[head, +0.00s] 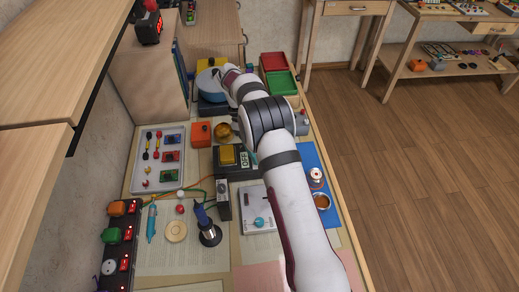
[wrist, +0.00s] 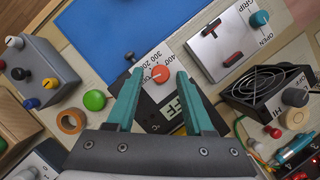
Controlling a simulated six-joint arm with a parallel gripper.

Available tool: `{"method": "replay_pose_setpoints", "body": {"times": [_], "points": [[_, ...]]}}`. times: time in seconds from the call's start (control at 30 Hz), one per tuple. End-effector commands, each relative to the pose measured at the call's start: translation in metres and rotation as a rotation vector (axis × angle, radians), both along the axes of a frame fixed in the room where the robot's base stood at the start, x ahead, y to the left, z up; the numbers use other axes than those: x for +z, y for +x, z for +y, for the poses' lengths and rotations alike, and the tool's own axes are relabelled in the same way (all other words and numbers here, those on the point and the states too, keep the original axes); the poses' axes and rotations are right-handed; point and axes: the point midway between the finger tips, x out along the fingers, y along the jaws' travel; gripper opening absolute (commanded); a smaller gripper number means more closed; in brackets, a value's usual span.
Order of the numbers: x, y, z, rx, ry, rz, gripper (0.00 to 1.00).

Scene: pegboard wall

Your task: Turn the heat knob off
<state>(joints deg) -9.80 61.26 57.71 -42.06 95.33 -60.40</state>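The heat knob (wrist: 160,74) is a round orange-red knob with a pale pointer mark. It sits on a white dial plate (wrist: 152,61) printed with numbers such as 300 and 400. My gripper (wrist: 160,72) has two teal fingers, open, one on each side of the knob. A gap seems to show between the knob and each finger; contact cannot be told. A display (wrist: 172,108) beside the knob shows part of a word ending in FF.
A grey box with colored knobs (wrist: 38,72) and a green button (wrist: 94,100) lie left.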

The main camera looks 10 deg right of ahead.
Motion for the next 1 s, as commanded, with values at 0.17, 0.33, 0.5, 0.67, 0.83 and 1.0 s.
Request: {"method": "replay_pose_setpoints", "body": {"times": [0.17, 0.33, 0.5, 0.67, 0.83, 1.0], "points": [[0.0, -0.001, 0.0, -0.002, 0.0, 0.002, 0.59], [0.005, 0.001, 0.001, -0.002, -0.001, 0.001, 0.59], [0.038, 0.012, 0.011, -0.001, 0.0, -0.002, 0.59], [0.063, 0.018, 0.019, -0.001, -0.001, -0.001, 0.59], [0.07, 0.02, 0.021, -0.001, 0.0, 0.001, 0.59], [0.069, 0.019, 0.021, -0.002, 0.0, 0.002, 0.59]]}}
